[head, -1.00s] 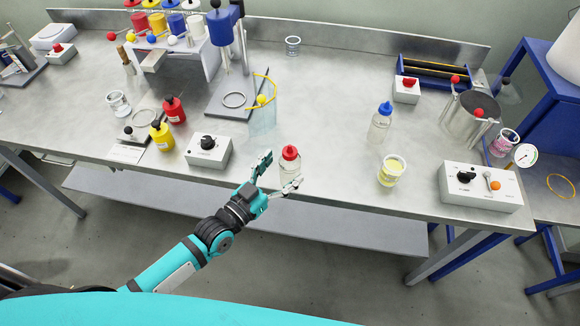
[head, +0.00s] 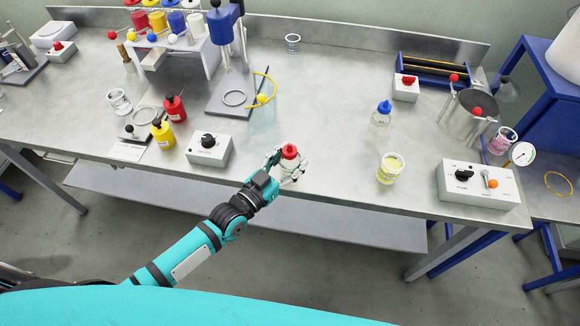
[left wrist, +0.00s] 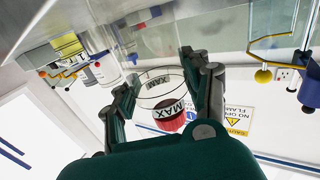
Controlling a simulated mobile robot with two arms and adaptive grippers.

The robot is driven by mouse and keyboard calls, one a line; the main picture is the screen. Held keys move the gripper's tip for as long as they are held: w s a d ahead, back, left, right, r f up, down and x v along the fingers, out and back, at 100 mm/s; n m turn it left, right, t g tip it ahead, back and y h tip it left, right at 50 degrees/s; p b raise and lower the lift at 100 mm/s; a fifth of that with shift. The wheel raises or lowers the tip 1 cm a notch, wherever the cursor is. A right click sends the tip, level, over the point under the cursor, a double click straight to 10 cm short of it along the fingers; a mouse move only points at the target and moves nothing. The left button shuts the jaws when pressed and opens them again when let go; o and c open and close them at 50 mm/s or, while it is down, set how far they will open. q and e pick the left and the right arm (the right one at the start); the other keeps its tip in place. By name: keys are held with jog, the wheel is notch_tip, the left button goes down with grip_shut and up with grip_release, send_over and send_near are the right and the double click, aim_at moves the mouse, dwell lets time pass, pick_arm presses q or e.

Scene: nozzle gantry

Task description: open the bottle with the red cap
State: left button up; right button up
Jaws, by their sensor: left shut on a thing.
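The bottle with the red cap (head: 290,151) stands near the bench's front edge in the head view, its clear body partly hidden by the fingers. My left gripper (head: 287,166) is shut on this bottle, with fingers on both sides just below the cap. In the left wrist view, the fingers (left wrist: 165,95) flank a clear round shape with "MAX" lettering and a red part (left wrist: 170,122); whether they touch the cap itself is unclear there. My right gripper is not in view.
A grey switch box (head: 209,150) stands left of the gripper. A cup of yellow liquid (head: 390,168) and a blue-capped bottle (head: 381,118) stand to the right. Yellow (head: 162,136) and red (head: 175,109) bottles stand further left. The bench behind the gripper is mostly clear.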

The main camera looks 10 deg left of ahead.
aim_at(285, 157)
pick_arm(q)
jog(key=shift+r, duration=0.15)
jog(key=shift+c, duration=0.3)
jog(key=shift+r, duration=0.25)
notch_tip(285, 157, up, 3)
jog(key=shift+s, duration=0.1)
jog(key=s+d+r+b, duration=0.1)
jog(key=s+d+b, duration=0.1)
jog(key=s, duration=1.2)
jog(key=shift+s+d+b, duration=0.25)
jog(key=shift+s+b, duration=0.05)
jog(key=shift+b, duration=0.15)
jog(key=shift+s+d+r, duration=0.1)
jog(key=shift+s+r, duration=0.05)
jog(key=shift+s, duration=0.35)
jog(key=o, duration=0.5)
grip_shut()
